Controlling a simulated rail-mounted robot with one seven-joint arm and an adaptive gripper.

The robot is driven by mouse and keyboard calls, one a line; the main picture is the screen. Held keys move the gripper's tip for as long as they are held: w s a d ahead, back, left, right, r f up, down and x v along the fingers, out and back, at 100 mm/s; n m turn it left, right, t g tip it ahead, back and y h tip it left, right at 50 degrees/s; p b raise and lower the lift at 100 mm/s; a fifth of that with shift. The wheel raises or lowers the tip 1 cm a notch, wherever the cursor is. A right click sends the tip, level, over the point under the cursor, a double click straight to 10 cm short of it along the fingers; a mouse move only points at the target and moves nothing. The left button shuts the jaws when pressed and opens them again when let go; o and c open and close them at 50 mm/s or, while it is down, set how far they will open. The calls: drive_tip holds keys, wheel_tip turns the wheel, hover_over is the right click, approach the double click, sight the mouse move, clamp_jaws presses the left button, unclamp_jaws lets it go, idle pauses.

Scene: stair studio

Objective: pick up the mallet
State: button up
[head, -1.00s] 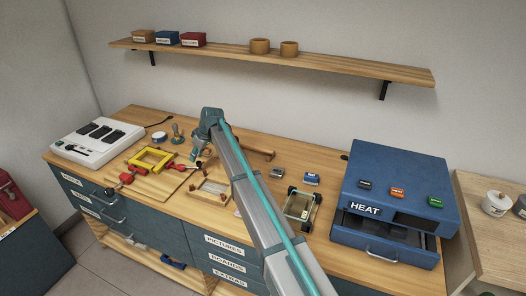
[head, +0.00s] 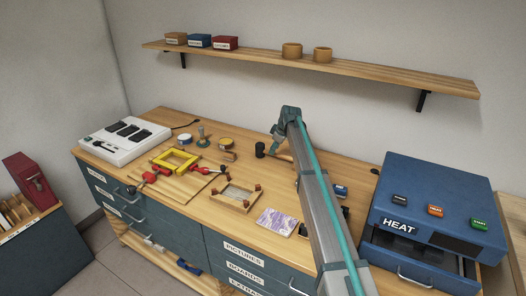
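The mallet (head: 260,150) lies toward the back of the wooden workbench in the head view. Its dark head is at the left, and a light wooden handle runs right toward my arm, which hides part of it. My gripper (head: 275,143) points down close to the mallet, just right of its head and over or near the handle. The gripper is small and dark here. I cannot tell whether its fingers are open or shut, or whether they touch the mallet.
In front are a yellow frame (head: 176,160) with red clamps, a wooden frame (head: 236,196) and a patterned card (head: 277,222). The blue HEAT box (head: 425,200) stands at the right.

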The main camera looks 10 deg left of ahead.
drive_tip(key=p+x, duration=0.1)
drive_tip(key=x, duration=0.1)
drive_tip(key=p+x, duration=0.1)
drive_tip(key=x, duration=0.1)
drive_tip(key=shift+d+f, duration=0.15)
drive_tip(key=shift+f, duration=0.45)
drive_tip(key=shift+f, duration=0.1)
clamp_jaws()
